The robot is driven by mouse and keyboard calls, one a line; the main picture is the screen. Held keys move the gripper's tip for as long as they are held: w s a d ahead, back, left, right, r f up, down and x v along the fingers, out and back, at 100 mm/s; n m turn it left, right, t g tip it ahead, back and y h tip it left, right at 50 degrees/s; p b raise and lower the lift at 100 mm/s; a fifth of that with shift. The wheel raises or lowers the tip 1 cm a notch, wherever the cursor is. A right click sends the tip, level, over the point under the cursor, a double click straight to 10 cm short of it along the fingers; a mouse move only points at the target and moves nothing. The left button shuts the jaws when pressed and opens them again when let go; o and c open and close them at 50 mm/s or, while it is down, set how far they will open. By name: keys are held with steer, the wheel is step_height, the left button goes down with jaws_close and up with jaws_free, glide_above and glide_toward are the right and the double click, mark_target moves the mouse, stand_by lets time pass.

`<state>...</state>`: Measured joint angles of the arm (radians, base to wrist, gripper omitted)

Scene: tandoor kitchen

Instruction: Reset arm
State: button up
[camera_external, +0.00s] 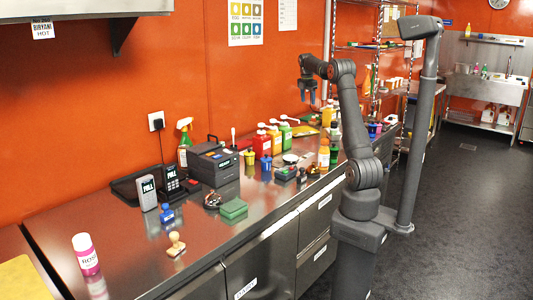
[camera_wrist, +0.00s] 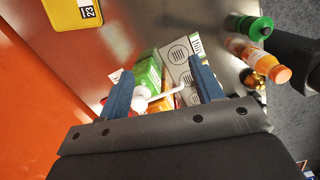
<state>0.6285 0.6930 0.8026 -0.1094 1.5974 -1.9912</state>
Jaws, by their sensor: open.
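My gripper (camera_external: 308,87) is raised above the back part of the steel counter (camera_external: 130,235), with its fingers pointing down. In the wrist view my gripper (camera_wrist: 163,90) has its two blue fingers wide apart. Nothing is held between them. Below the fingers are a green box or bottle (camera_wrist: 148,72), a white printed label or box (camera_wrist: 180,68) and a white pump nozzle (camera_wrist: 166,93). These appear lower than the fingers and apart from them.
Red, yellow and green pump bottles (camera_external: 274,140) stand near the wall below my arm. An orange bottle (camera_external: 323,153) stands near the counter's front edge. A black printer (camera_external: 214,164), a spray bottle (camera_external: 184,142) and a pink-labelled bottle (camera_external: 86,257) stand further left. The front left counter has bare room.

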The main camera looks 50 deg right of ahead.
steer(key=w+a, duration=0.2)
steer(key=a, duration=0.4)
steer(key=w+a, duration=0.3)
steer(key=a, duration=0.4)
steer(key=shift+w, duration=0.35)
